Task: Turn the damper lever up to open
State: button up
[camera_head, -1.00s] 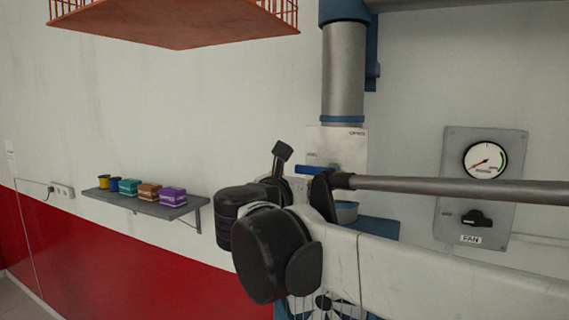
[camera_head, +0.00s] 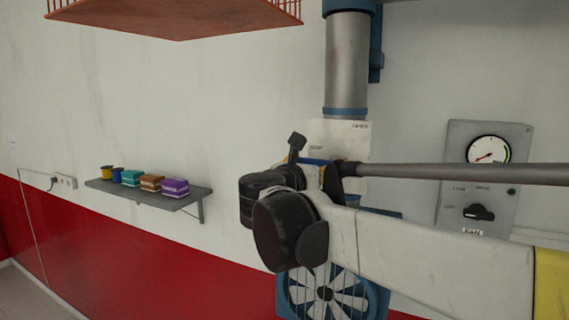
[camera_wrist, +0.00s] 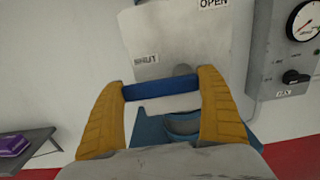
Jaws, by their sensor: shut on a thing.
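The damper lever is a blue bar (camera_wrist: 160,87) that lies almost level in the wrist view, below the SHUT label (camera_wrist: 146,60). The OPEN label (camera_wrist: 213,3) is higher up and to the right, at the top edge. My gripper (camera_wrist: 162,92) has its yellow fingers on either side of the bar and is shut on it. In the head view a short blue piece of the lever (camera_head: 313,161) shows beside my dark wrist, which hides the rest. The pale damper plate (camera_head: 352,136) is behind it, under a grey duct (camera_head: 347,70).
A grey fan panel (camera_head: 455,150) with a gauge and black knob is to the right. A shelf (camera_head: 150,196) with small colored boxes and pots is on the left wall. An orange basket (camera_head: 180,18) hangs overhead. A blue-framed fan (camera_head: 330,293) is below my arm.

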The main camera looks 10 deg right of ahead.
aim_at(339, 147)
jog(key=m, duration=0.2)
jog(key=r+m, duration=0.1)
jog(key=m, duration=0.1)
jog(key=shift+s+d+r+m+b, duration=0.15)
jog(key=shift+m+b, duration=0.15)
jog(key=shift+b, duration=0.1)
jog(key=m, duration=0.3)
jog(key=r+m, duration=0.1)
jog(key=shift+s+d+m+b, duration=0.25)
jog(key=shift+d+m+b, duration=0.05)
jog(key=shift+d, duration=0.05)
jog(key=m, duration=0.3)
jog(key=d+m, duration=0.1)
jog(key=shift+s+r+b, duration=0.3)
jog(key=shift+s+r, duration=0.05)
jog(key=shift+r, duration=0.05)
jog(key=shift+s+d+r+m, duration=0.1)
jog(key=shift+d+m, duration=0.05)
jog(key=shift+m, duration=0.65)
jog(key=shift+s+d+f+m, duration=0.1)
jog(key=shift+s+d+m, duration=0.1)
jog(key=shift+m, duration=0.6)
jog(key=shift+s+d+r+m, duration=0.1)
jog(key=shift+d+m, duration=0.05)
jog(key=shift+m, duration=0.65)
jog(key=shift+b, duration=0.3)
jog(key=o, duration=1.2)
jog(key=shift+s, duration=0.1)
